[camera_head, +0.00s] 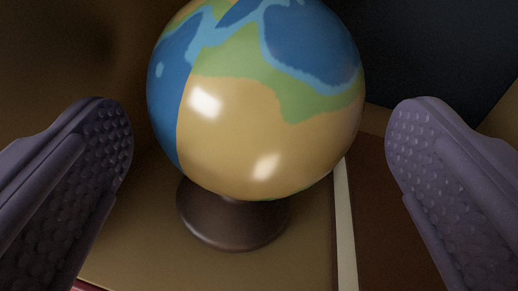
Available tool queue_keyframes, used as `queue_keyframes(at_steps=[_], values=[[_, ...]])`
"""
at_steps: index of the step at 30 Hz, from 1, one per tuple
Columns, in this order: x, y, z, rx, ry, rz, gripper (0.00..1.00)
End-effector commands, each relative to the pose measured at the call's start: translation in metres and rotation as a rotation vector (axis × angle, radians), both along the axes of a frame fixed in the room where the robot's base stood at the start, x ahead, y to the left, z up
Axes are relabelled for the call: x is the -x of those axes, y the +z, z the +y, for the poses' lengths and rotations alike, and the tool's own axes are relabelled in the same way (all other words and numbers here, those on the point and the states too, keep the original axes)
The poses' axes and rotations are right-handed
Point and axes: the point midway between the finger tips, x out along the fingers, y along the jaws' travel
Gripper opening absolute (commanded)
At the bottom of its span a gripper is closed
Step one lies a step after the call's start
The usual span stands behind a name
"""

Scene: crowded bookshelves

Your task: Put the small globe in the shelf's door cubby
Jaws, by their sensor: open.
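The small globe (258,110) fills the upper middle of the view, with blue, green and tan patches. It stands upright on a round dark brown base (232,222), and its top is cut off by the frame. My gripper (260,145) is open, with one textured finger at the left and the other at the right of the globe. Both fingers look clear of the globe; how far they reach along its depth I cannot tell. No door or cubby can be made out for certain.
The base rests on a brown surface (140,215). A pale strip (345,225) runs along it just right of the base, with a darker brown panel (382,215) beyond. A dark area (430,50) lies behind at the upper right, and a brown wall (70,60) at the left.

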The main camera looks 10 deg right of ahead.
Motion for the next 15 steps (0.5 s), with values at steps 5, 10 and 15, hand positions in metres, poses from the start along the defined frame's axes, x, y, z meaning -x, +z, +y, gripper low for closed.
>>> queue_keyframes(at_steps=[5, 10, 15], values=[[0.045, -0.002, 0.004, 0.002, -0.001, -0.004, 1.00], [0.080, -0.001, 0.007, 0.001, 0.000, -0.003, 1.00], [0.097, 0.000, 0.008, 0.000, 0.000, -0.002, 1.00]])
